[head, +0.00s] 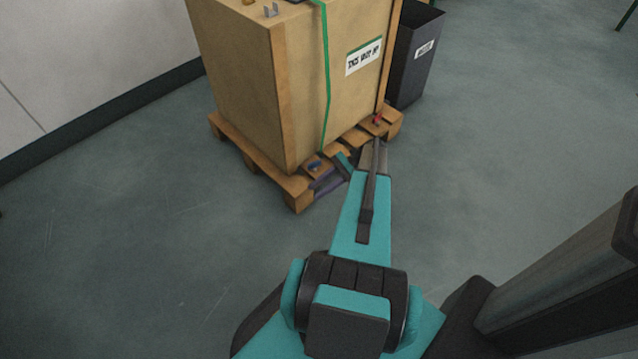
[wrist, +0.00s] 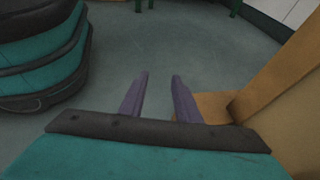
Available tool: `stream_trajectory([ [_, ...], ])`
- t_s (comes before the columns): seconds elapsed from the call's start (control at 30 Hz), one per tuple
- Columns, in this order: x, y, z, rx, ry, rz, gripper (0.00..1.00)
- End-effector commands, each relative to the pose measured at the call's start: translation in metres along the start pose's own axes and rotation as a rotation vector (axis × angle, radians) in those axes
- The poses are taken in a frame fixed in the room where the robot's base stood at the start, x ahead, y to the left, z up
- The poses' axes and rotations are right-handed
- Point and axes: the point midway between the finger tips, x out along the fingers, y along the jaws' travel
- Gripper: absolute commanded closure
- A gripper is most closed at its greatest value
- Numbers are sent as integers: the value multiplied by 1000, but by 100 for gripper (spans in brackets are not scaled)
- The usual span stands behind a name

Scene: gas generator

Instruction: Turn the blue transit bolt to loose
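The blue transit bolt (head: 314,163) is a small blue piece on the near corner of the wooden pallet (head: 297,191), at the foot of the crate, in the head view. My gripper (head: 318,182) is beside that corner, a little right of and below the bolt in the picture. Its two purple fingers stand apart with nothing between them in the wrist view (wrist: 157,82). I cannot make out the bolt in the wrist view, nor its exact turn in the head view.
A tall wooden crate (head: 232,75) with a green strap (head: 327,75) stands on the pallet. A red piece (head: 377,118) sits at the pallet's right corner, close to my arm. A dark bin (head: 414,58) stands behind. The floor left of the pallet is clear.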

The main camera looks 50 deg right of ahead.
Motion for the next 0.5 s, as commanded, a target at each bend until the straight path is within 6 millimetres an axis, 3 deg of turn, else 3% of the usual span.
stream_trajectory([
  [0.37, 1, 1, 0, -1, 1, 1, 70],
  [0.5, 9, 1, 1, -9, 10, 15, 70],
])
